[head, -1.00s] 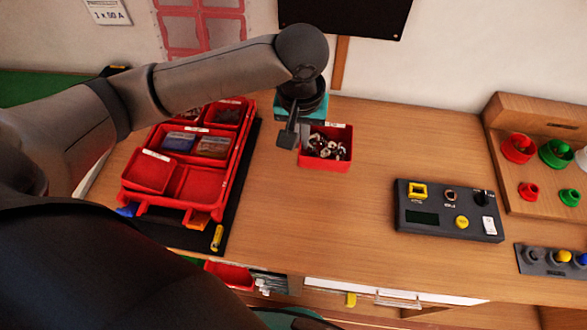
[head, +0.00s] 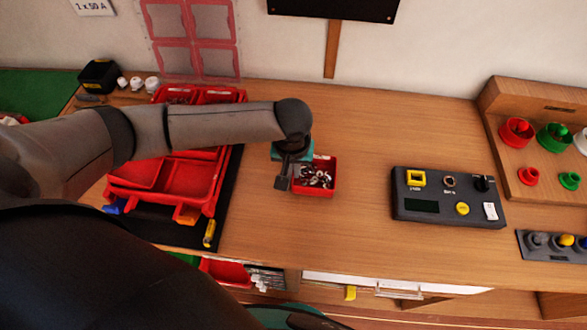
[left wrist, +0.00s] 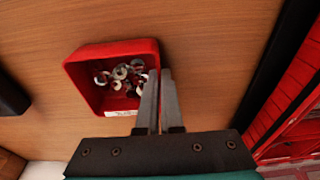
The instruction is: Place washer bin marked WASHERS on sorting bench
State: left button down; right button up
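The washer bin (head: 315,191) is a small red open box holding several metal rings. It appears on or just above the bare middle of the wooden sorting bench (head: 360,130); I cannot tell whether its base touches. A pale label on its rim is too small to read. My left gripper (head: 282,184) is at the bin's left side. In the left wrist view, the fingers (left wrist: 159,75) are close together, one on each side of the wall of the bin (left wrist: 82,85), pinching it. My right gripper is not in view.
A red sorting tray (head: 190,180) on a black mat lies left, partly hidden by my arm. A dark control box (head: 448,197) stands right, with a wooden rack of red and green cups (head: 535,150) beyond. Bench is clear between bin and control box.

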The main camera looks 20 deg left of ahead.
pick_arm(q)
jog(key=shift+f, duration=0.1)
jog(key=c, duration=1.1)
grip_release()
jog(key=r, duration=0.4)
jog(key=s+r+p, duration=0.1)
jog(key=r, duration=0.3)
jog(key=r+p, duration=0.1)
jog(key=r, duration=0.3)
jog(key=shift+s+d+r, duration=0.1)
jog(key=shift+s+d, duration=0.1)
jog(key=shift+s, duration=0.2)
